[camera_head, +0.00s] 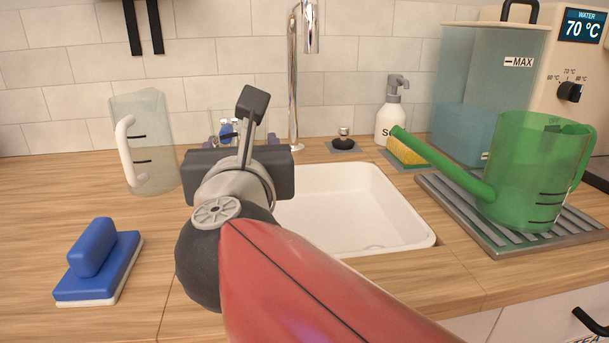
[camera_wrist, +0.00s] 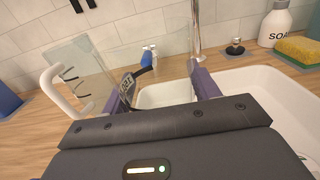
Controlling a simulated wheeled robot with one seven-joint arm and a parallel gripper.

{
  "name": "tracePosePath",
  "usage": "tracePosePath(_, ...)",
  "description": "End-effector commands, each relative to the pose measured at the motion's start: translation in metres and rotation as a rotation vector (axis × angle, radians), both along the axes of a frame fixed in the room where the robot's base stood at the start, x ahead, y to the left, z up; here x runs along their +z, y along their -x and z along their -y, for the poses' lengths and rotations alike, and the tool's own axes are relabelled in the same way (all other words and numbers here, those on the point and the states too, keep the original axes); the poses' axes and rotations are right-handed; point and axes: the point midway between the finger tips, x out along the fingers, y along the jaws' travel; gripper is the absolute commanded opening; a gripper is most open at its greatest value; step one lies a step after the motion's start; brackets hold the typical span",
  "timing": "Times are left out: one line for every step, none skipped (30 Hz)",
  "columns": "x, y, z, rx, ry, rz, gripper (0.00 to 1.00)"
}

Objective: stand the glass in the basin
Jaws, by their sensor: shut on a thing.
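My gripper (camera_wrist: 160,92) is shut on a clear glass (camera_wrist: 168,72), with a purple finger at each side of it. The glass is see-through, so its edges are faint. In the head view, the glass (camera_head: 221,117) shows behind my wrist, which hides its lower part. The white basin (camera_head: 345,205) is sunk in the wooden counter, right of and below my gripper. It also shows in the wrist view (camera_wrist: 262,92), partly behind the fingers. I cannot tell how high the glass is or whether it is over the basin or its back left edge.
A clear jug (camera_head: 153,165) stands left of my gripper. A blue scrubber (camera_head: 97,262) lies front left. The tap (camera_head: 293,85) rises behind the basin. A soap bottle (camera_head: 391,115), sponge (camera_head: 407,149), green watering can (camera_head: 530,170) on a rack and water tank (camera_head: 480,90) stand right.

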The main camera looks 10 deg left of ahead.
Motion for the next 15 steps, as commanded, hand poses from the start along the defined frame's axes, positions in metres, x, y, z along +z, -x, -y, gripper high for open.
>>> tracePosePath(-0.004,0.000,0.000,-0.001,0.000,0.001,0.29)
tracePosePath(-0.006,0.000,0.000,-0.001,0.000,0.001,0.29)
tracePosePath(-0.010,0.000,0.000,-0.001,0.000,0.001,0.29)
tracePosePath(-0.014,0.000,0.000,-0.001,0.002,0.001,0.29)
tracePosePath(-0.019,0.000,0.001,-0.001,0.001,-0.001,0.29)
tracePosePath(-0.027,0.000,0.000,-0.001,0.001,-0.001,0.29)
tracePosePath(-0.033,0.000,0.000,-0.001,0.002,0.000,0.29)
tracePosePath(-0.037,0.000,0.000,-0.001,0.001,0.000,0.29)
tracePosePath(-0.042,0.000,0.000,-0.001,0.001,0.000,0.29)
tracePosePath(-0.044,0.000,0.000,-0.001,0.000,0.001,0.29)
tracePosePath(-0.046,0.000,0.000,-0.001,0.000,0.000,0.29)
tracePosePath(-0.048,0.000,0.000,0.000,0.000,0.001,0.29)
tracePosePath(-0.048,0.000,0.000,0.000,-0.001,0.001,0.29)
tracePosePath(-0.048,0.000,0.000,0.000,-0.002,0.002,0.29)
tracePosePath(-0.047,0.000,0.000,0.000,-0.002,0.002,0.29)
